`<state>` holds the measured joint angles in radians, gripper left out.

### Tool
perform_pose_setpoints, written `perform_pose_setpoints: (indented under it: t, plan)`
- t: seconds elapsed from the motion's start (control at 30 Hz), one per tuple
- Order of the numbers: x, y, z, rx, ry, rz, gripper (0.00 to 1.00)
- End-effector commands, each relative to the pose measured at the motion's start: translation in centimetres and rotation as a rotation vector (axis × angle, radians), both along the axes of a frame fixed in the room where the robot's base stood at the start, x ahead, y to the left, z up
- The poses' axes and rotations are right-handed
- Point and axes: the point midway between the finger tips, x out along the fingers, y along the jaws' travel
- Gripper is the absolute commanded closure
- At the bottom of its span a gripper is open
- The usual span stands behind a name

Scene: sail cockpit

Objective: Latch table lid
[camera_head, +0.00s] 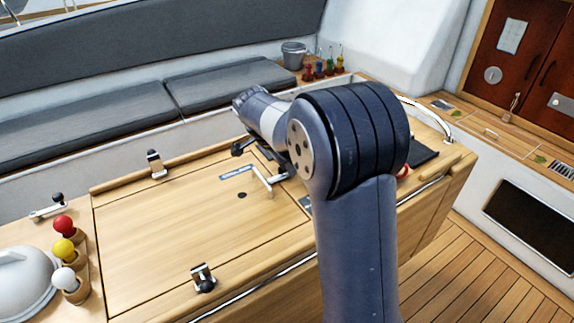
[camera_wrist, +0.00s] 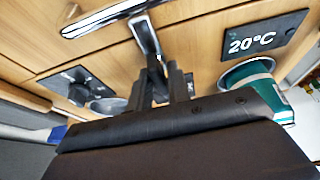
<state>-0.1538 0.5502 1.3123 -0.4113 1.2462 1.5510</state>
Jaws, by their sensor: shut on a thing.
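The table lid (camera_head: 170,235) is a wide pale wooden panel, lying flat in the head view. In the wrist view, my gripper (camera_wrist: 160,85) is shut on the end of a metal lever (camera_wrist: 146,36). The lever extends from beside a chrome bar (camera_wrist: 105,17) over wood. The fingers hide its gripped end. In the head view, my arm hides most of the gripper, so I cannot tell which fitting it holds.
Red (camera_head: 63,225), yellow (camera_head: 64,249) and white (camera_head: 64,278) knobs stand left of the lid. Grey cushions (camera_head: 85,95) line the far bench. A bucket (camera_head: 293,54) stands behind my arm.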

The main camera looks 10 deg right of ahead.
Motion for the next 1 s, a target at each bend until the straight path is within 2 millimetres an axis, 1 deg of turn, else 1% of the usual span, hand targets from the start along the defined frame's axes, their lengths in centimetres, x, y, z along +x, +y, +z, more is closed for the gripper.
perform_pose_setpoints:
  t: [0.3, 0.33, 0.5, 0.8, 0.87, 0.97, 1.0]
  plan:
    - [0.0, 0.0, 0.0, 0.001, 0.000, -0.002, 1.00]
    - [0.0, 0.0, 0.0, 0.001, 0.000, -0.002, 0.80]
    - [0.0, 0.0, 0.0, 0.001, 0.000, -0.002, 0.67]
    - [0.0, 0.1, 0.3, 0.000, -0.001, -0.001, 0.66]
    - [0.0, 0.3, 0.8, 0.001, -0.002, 0.000, 0.66]
    - [-0.2, 1.0, 2.2, 0.001, -0.004, 0.001, 0.66]
    - [-0.3, 1.2, 3.0, 0.002, -0.006, 0.001, 0.66]
